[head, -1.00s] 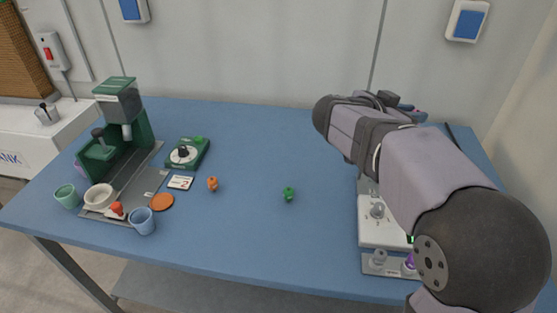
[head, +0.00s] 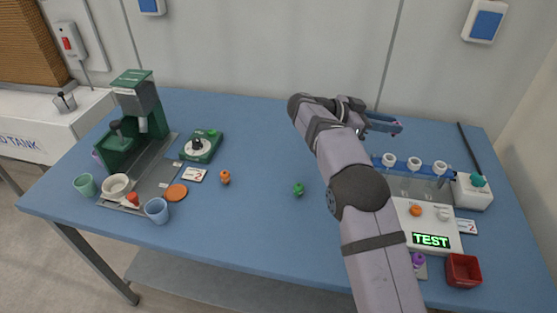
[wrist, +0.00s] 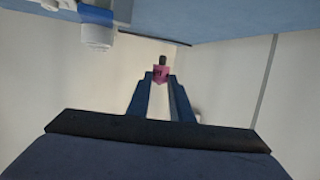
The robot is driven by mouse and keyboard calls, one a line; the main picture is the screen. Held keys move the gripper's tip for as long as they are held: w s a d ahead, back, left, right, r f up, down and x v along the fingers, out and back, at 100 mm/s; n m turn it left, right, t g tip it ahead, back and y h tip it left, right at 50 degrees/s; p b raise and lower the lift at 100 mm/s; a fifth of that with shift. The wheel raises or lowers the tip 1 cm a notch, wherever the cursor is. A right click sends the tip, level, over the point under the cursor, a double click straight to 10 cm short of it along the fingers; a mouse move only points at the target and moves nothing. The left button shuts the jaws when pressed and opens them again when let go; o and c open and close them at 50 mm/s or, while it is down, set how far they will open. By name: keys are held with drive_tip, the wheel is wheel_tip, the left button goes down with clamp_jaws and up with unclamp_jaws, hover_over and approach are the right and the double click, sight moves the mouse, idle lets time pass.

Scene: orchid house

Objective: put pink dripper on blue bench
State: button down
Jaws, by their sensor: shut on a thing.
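The pink dripper (wrist: 160,75) is a small pink piece with a dark top in the wrist view. It sits between the fingertips of my gripper (wrist: 158,82), which is shut on it. In the head view my gripper (head: 394,126) is at the back right, in front of the wall and in line with the rear of the blue bench (head: 260,145). It looks raised above the bench top. The dripper is barely visible there.
A blue rack with white cups (head: 415,163) stands below and right of my gripper. A white tester (head: 430,239) showing TEST and a red box (head: 462,270) are in front. A green machine (head: 136,115) stands left. The bench middle is mostly clear, apart from a green piece (head: 298,190).

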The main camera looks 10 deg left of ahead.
drive_tip(key=shift+f, duration=0.1)
drive_tip(key=shift+f+p, duration=0.9)
drive_tip(key=shift+f, duration=4.05)
drive_tip(key=shift+f+b, duration=0.25)
drive_tip(key=shift+b, duration=0.15)
drive_tip(key=c, duration=1.9)
unclamp_jaws()
drive_tip(key=shift+o, duration=0.2)
drive_tip(key=shift+r, duration=0.15)
